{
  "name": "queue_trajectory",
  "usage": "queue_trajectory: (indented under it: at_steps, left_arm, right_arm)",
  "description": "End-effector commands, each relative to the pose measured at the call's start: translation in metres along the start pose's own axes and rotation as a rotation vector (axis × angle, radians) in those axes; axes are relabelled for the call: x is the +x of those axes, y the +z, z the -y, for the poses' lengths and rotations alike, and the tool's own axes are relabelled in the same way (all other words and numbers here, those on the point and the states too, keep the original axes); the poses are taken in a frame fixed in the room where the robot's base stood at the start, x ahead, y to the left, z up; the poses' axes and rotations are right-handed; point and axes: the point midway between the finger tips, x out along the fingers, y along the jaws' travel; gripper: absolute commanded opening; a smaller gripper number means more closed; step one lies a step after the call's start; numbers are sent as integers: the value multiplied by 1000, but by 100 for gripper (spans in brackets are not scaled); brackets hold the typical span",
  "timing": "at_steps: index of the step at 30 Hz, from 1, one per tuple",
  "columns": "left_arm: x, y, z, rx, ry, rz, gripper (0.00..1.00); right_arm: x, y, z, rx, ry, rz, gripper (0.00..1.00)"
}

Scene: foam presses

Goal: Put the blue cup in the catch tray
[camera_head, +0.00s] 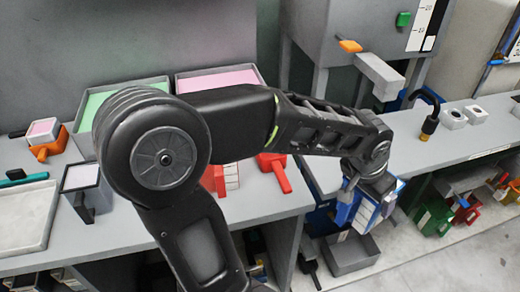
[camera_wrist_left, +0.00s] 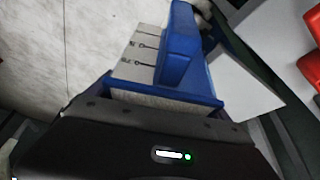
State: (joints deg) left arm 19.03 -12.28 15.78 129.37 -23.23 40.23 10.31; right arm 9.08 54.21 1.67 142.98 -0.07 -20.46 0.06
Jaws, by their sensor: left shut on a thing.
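My left gripper (camera_head: 366,182) is at the end of the arm that reaches across to the right. It is shut on the blue cup (camera_head: 364,209), which hangs past the front of the bench. In the left wrist view the blue cup (camera_wrist_left: 180,52) shows a blue handle and a white face with dark marks; the gripper body (camera_wrist_left: 165,140) hides its near end. A grey open tray (camera_head: 350,266) lies low, below the cup in the picture. A pale shallow tray (camera_head: 22,240) lies on the left bench. I cannot tell which is the catch tray. My right gripper is out of view.
A red cup (camera_head: 275,172) and a dark-handled cup (camera_head: 84,180) stand on the left bench. Trays with green (camera_head: 92,106) and pink (camera_head: 225,80) contents stand behind my arm. Coloured cups lie at lower right. The right bench has clear room.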

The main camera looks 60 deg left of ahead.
Motion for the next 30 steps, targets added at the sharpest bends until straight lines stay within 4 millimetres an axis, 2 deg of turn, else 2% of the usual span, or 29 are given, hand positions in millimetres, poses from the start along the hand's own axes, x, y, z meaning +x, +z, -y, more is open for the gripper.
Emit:
queue_trajectory:
  at_steps: [1, 3, 13, 24, 26, 30]
  left_arm:
    - [17, -6, -13, 13, 7, 9, 40]
    - [35, -16, -28, 20, 11, 8, 40]
    - [99, -51, -80, 44, 19, 3, 40]
    - [97, -52, -80, 41, 15, -3, 40]
    - [115, -44, -78, 39, 14, 0, 40]
    - [129, -39, -77, 38, 14, -1, 40]
  right_arm:
    - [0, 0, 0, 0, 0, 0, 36]
    - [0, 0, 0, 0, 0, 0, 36]
    - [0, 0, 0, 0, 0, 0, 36]
    - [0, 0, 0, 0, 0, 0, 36]
    - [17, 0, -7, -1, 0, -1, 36]
    - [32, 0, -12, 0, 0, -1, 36]
